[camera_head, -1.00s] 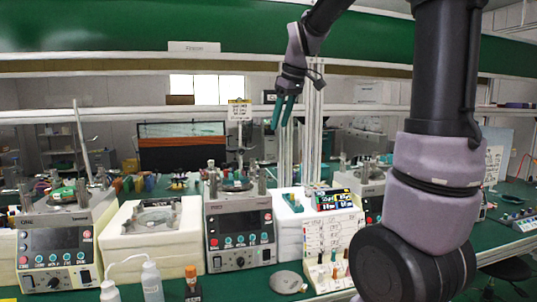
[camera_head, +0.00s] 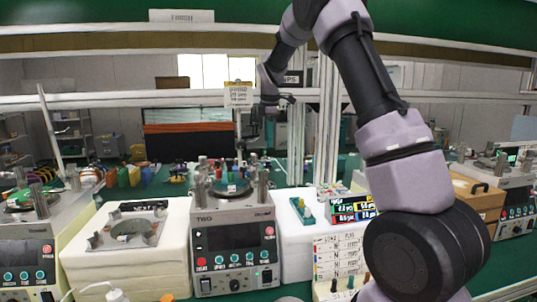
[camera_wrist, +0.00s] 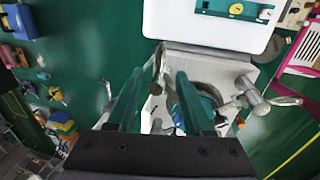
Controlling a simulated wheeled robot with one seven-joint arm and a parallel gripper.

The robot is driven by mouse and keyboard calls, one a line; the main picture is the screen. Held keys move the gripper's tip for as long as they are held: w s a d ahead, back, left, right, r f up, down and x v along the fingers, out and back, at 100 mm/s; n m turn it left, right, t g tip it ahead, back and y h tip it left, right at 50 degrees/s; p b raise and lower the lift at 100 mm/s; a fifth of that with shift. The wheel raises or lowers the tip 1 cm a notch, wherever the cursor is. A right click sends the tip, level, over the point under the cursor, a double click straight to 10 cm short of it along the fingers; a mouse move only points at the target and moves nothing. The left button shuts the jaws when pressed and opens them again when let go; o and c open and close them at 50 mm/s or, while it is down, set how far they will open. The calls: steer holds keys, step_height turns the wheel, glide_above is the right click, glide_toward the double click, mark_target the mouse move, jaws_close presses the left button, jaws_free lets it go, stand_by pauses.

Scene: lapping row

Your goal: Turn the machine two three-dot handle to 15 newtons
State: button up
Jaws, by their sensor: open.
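Machine two (camera_head: 235,238), a grey box with a dark screen and a row of buttons, stands at the centre of the head view, labelled TWO. Several upright metal posts (camera_head: 263,187) rise around its round plate. I cannot make out dots, so the three-dot handle is not identifiable. My gripper hangs above and behind the machine in the head view. In the wrist view, my gripper (camera_wrist: 160,80) is open, its two teal fingers over the machine's top. A metal post with a lever (camera_wrist: 252,97) lies right of the fingers; a darker upright part (camera_wrist: 157,80) shows between them.
A white block with a grey fixture (camera_head: 130,232) stands left of machine two. Another white block (camera_head: 305,235) with a colourful display (camera_head: 353,208) stands right. Other machines flank these. A hanging yellow-topped sign (camera_head: 238,94) is close to my wrist. A rail crosses behind.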

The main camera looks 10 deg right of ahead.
steer(key=f, duration=0.4)
steer(key=w+f, duration=0.1)
steer(key=f, duration=0.1)
steer(key=shift+w+f, duration=0.1)
steer(key=shift+f, duration=0.3)
jaws_close()
stand_by(1.0)
